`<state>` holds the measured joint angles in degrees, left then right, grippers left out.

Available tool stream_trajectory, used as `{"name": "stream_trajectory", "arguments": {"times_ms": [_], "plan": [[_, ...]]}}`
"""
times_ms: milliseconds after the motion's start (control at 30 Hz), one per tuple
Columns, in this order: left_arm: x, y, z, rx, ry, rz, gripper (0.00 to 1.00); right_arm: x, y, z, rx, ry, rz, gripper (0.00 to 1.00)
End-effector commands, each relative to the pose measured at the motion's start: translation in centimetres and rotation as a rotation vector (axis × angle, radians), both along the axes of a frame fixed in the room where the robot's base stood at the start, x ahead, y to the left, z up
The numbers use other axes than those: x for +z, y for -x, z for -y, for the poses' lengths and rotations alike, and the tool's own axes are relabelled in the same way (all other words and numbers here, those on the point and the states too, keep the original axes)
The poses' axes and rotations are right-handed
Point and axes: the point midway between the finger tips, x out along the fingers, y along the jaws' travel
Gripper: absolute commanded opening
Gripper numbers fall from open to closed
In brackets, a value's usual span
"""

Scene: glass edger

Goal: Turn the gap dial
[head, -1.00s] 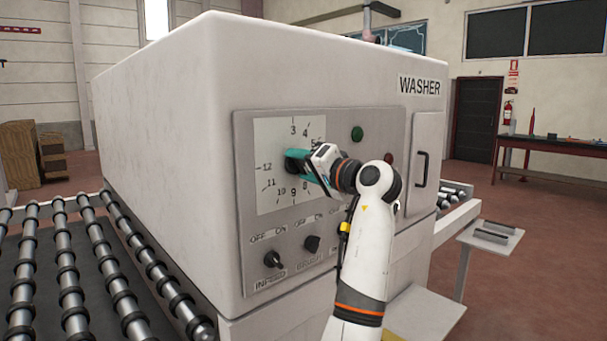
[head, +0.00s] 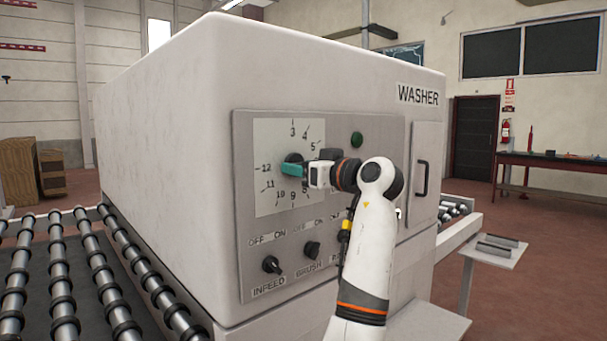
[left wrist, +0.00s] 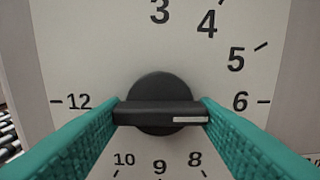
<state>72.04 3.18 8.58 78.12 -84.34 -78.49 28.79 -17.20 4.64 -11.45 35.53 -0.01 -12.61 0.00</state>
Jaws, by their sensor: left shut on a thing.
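The gap dial is a black round knob (left wrist: 160,87) with a raised bar grip, on a white numbered face (head: 268,138) on the washer's front panel. In the left wrist view the bar lies about level. Its white mark is on the right end, pointing near the 6. My left gripper (head: 290,168) has teal fingers shut on the bar, one at each end, as the left wrist view shows. In the head view the gripper hides part of the knob and some numbers. My right gripper is not in view.
Below the face are black INFEED (head: 272,264) and BRUSH (head: 311,249) switches, with another switch partly behind my arm. A green button (head: 357,139) sits right of the face. A door handle (head: 422,177) is further right. Roller conveyors (head: 75,270) lie at left.

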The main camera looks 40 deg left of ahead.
Motion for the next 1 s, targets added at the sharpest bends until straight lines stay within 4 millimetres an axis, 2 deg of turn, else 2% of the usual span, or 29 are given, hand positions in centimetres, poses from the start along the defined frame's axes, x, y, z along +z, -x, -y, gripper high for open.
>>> {"name": "stream_trajectory", "arguments": {"times_ms": [33,500,1000], "plan": [[-0.5,-0.1,0.0,0.001,0.011,0.038,0.32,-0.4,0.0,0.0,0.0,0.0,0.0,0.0],[-0.5,-0.2,0.0,0.001,0.043,0.397,0.32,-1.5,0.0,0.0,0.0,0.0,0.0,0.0],[-0.4,-0.3,0.0,0.002,0.054,0.516,0.32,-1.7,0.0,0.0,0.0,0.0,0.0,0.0]]}}
